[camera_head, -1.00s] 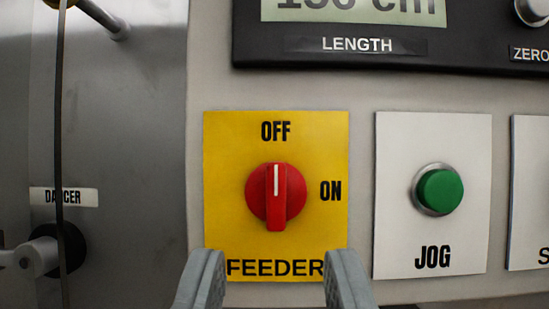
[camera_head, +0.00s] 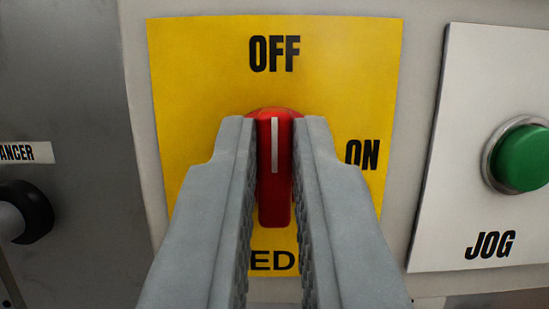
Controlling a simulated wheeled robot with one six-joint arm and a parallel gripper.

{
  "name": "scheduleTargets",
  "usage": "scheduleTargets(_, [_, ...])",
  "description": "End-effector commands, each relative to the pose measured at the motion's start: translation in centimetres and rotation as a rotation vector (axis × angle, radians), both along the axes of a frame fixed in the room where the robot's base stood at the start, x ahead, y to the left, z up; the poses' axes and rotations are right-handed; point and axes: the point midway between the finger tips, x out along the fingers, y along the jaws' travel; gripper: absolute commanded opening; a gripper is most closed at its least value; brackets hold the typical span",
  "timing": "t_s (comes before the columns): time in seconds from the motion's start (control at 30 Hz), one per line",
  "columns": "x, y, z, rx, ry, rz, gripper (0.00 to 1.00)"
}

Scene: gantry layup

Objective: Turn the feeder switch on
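The red feeder switch (camera_head: 274,190) sits on a yellow plate (camera_head: 200,70) marked OFF at the top and ON at the right. Its white line is upright and points at OFF. My gripper (camera_head: 274,140) is at the switch, with one grey finger on each side of the red handle. The fingers are close to the handle's sides, and a narrow gap seems to show along them, so I cannot tell whether they press on it. The fingers hide part of the knob's round base and most of the FEEDER label.
A green JOG button (camera_head: 521,157) stands on a white plate (camera_head: 470,110) to the right. At the left is a grey metal surface (camera_head: 70,80) with a black round knob (camera_head: 28,212) and a partly visible danger label (camera_head: 28,152).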

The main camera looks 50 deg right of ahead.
Motion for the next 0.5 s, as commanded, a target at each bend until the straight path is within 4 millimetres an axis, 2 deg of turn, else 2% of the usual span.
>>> scheduleTargets(0.5, [0.06,0.02,-0.09,0.048,-0.062,0.0,0.0])
